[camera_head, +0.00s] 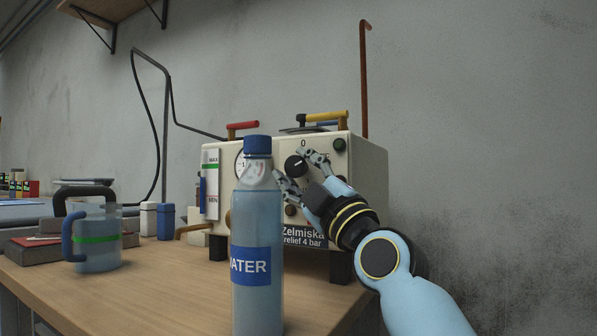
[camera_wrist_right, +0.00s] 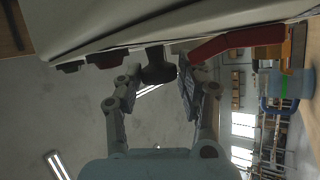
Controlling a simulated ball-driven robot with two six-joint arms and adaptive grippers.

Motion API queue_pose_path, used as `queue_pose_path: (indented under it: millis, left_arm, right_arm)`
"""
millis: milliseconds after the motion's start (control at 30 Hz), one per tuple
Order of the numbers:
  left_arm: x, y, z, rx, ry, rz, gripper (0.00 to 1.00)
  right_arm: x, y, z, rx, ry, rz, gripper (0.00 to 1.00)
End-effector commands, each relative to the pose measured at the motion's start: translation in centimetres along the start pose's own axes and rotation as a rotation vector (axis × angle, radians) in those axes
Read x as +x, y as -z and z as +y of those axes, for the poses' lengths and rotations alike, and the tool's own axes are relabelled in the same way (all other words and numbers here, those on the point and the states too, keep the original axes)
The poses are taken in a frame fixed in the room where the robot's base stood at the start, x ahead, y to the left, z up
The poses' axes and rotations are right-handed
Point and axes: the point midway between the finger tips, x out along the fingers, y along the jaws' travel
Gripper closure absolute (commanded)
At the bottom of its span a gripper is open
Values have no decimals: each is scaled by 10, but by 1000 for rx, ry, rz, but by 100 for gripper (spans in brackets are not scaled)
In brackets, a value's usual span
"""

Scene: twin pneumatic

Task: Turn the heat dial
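The cream steam machine (camera_head: 365,190) stands on the bench with a label reading "Zelmiska relief 4 bar". Its dark round dial (camera_head: 293,166), below a "0" mark, is on the front panel. My right gripper (camera_head: 296,163) is at the dial, with one finger above right and one below left of it. In the right wrist view the dark dial (camera_wrist_right: 158,66) sits between the tips of the spread fingers (camera_wrist_right: 158,84). I cannot tell whether either finger touches it. My left gripper is not in view.
A water bottle (camera_head: 257,205) stands in front of the machine, covering part of its front. A clear jug with a blue handle (camera_head: 97,240) is to the left. Red (camera_head: 242,126) and yellow (camera_head: 326,116) levers top the machine. The bench (camera_head: 160,290) is bare between jug and bottle.

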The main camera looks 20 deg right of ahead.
Motion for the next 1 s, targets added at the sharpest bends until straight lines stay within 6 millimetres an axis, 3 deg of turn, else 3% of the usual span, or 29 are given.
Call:
queue_pose_path:
  millis: [133, 433, 800, 1000]
  left_arm:
    - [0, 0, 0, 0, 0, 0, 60]
    - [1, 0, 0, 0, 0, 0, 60]
    - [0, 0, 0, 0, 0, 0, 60]
    - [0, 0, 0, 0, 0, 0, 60]
  right_arm:
    - [0, 0, 0, 0, 0, 0, 42]
    - [-3, 0, 0, -1, -1, 0, 42]
    - [-62, 0, -1, 0, 3, 0, 42]
    - [-75, 0, 0, -1, 1, 0, 42]
